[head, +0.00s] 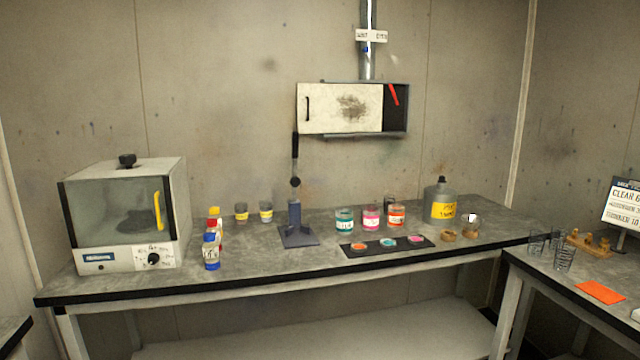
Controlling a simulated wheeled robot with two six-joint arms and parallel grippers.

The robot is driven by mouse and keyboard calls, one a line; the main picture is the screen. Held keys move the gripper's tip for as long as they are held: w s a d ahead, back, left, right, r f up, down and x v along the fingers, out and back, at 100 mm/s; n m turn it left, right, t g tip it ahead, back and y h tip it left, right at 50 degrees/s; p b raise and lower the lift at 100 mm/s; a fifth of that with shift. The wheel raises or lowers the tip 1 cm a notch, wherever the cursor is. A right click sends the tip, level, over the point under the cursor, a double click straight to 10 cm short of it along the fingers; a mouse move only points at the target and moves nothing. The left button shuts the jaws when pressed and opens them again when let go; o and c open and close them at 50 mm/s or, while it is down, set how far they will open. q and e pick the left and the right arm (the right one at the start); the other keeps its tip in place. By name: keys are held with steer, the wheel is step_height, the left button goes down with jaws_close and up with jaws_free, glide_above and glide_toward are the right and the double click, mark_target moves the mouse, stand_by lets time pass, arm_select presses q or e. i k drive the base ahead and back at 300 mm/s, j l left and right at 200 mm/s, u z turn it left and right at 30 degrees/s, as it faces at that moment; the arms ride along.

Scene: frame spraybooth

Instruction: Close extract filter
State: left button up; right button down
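The extract filter is a wall-mounted box above the back bench, under a vertical metal duct (368,60). Its stained off-white panel (330,108) has a dark handle (307,108) near its left edge. The panel covers most of the box. A dark opening (393,115) shows at the right end, with a red strip (394,94) slanting across its upper part. A grey rail runs along the bottom. Neither of my grippers is in view.
On the bench (270,262) stand an oven-like cabinet (125,215), small bottles (211,250), a lever press (296,215), paint jars (371,217), a black tray (360,257) and a yellow-labelled bottle (441,203). The press's lever reaches up near the filter's lower left. A side bench (560,280) stands right.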

mark_target(322, 108)
steer(key=i+l, duration=0.15)
steer(key=i, duration=0.4)
steer(key=i+l, duration=0.2)
steer(key=i, duration=0.3)
